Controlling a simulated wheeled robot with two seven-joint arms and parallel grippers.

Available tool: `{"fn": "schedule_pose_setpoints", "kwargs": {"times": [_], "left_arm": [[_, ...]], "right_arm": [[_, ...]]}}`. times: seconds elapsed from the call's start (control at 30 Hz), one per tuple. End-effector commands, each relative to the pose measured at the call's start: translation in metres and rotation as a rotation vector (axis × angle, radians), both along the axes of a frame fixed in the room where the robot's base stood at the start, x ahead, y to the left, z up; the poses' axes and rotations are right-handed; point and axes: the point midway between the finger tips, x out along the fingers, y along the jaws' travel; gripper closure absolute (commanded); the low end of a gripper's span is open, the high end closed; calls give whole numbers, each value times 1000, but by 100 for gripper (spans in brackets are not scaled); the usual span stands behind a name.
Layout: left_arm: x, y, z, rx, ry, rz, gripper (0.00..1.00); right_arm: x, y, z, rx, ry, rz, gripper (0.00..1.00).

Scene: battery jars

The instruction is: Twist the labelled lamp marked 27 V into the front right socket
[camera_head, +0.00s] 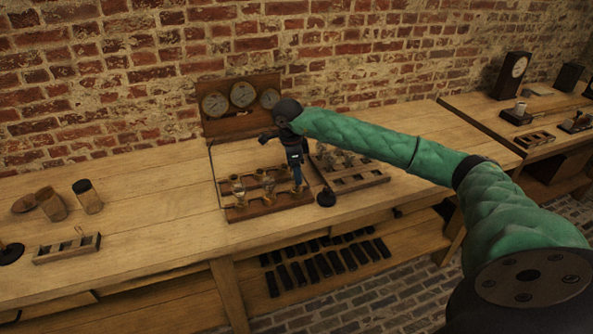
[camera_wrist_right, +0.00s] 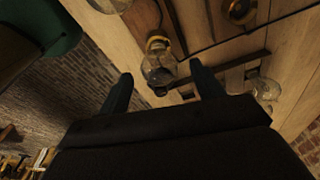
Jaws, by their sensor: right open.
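My right gripper (camera_head: 298,182) points down at the right part of the wooden socket board (camera_head: 240,214). Several glass lamps stand on this board, one of them at its left (camera_head: 238,190). In the right wrist view my right gripper (camera_wrist_right: 161,70) is open, its two dark fingers apart. A clear glass lamp (camera_wrist_right: 158,62) with a brass-coloured base shows between and just beyond the fingertips; I cannot tell whether it is seated. No 27 V label is readable, and the front right socket is largely hidden by the gripper. My left gripper is not in view.
A wooden rack (camera_head: 362,184) with several lamps stands right of the board, partly behind my arm. A black round-based object (camera_head: 326,197) stands between them. A gauge panel (camera_head: 240,128) is behind. Jars (camera_head: 88,197) and a small rack (camera_head: 66,250) are left; bench between is clear.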

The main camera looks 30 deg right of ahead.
Motion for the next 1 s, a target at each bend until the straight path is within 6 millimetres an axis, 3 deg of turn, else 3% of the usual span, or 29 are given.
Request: {"fn": "schedule_pose_setpoints", "kwargs": {"times": [0.5,0.87,1.0], "left_arm": [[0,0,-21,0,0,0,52],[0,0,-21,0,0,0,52],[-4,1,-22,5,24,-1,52]], "right_arm": [[4,7,65,0,-1,0,34],[4,8,72,-1,-2,-16,34],[17,18,71,54,-75,-40,34]]}}
